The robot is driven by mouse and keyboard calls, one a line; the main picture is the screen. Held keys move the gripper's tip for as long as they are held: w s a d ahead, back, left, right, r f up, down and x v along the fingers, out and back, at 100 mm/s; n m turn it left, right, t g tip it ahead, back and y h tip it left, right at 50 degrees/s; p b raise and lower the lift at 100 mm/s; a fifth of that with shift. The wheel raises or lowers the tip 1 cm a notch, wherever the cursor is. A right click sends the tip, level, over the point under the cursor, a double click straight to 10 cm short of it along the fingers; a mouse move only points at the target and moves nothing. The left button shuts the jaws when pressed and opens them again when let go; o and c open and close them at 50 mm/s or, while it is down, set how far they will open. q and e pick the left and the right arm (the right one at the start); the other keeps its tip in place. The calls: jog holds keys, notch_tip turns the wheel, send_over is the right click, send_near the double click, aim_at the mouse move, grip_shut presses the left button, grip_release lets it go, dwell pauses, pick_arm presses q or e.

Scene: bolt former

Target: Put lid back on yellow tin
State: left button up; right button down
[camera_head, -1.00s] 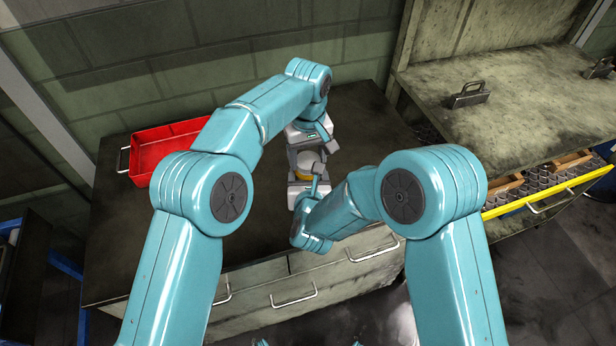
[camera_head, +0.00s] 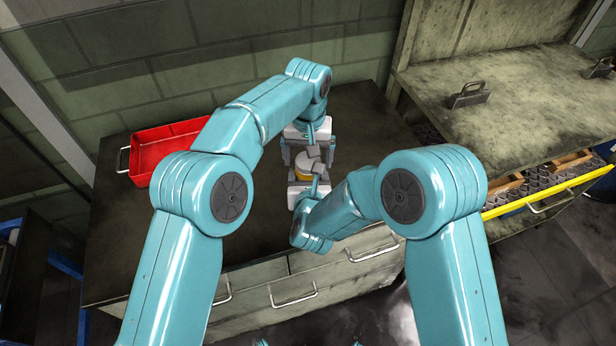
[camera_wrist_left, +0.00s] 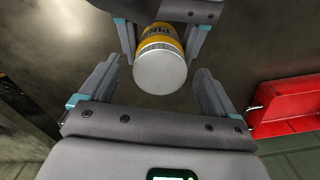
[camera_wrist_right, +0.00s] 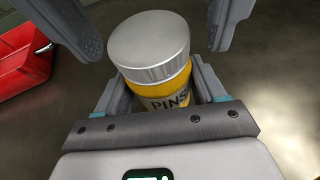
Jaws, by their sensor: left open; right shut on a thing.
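The yellow tin (camera_wrist_right: 166,88), marked PINS, stands between the fingers of my right gripper (camera_wrist_right: 160,82), which is shut on its body. The silver lid (camera_wrist_right: 148,46) sits over the top of the tin; I cannot tell whether it is pressed fully down. The left wrist view also shows the lid (camera_wrist_left: 160,72) and the tin (camera_wrist_left: 160,36) behind it. My left gripper (camera_wrist_left: 157,82) is open, with one finger on each side of the lid and gaps between.
A red tray (camera_head: 165,148) lies on the dark workbench (camera_head: 115,250), to the left of the tin. Drawers with handles run along the bench front. A second bench (camera_head: 520,100) with metal handles stands at the right. The bench right of my left gripper is clear.

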pick_arm(q)
jog(key=shift+r, duration=0.1)
notch_tip(320, 180, up, 7)
jog(key=shift+r, duration=0.2)
pick_arm(e)
grip_release()
dwell(0.3)
pick_arm(q)
notch_tip(320, 180, down, 4)
jog(key=b, duration=0.3)
jog(key=shift+r+b, duration=0.15)
jog(key=shift+b, duration=0.15)
pick_arm(e)
jog(key=v, duration=1.6)
jog(key=shift+s+d+r, duration=0.15)
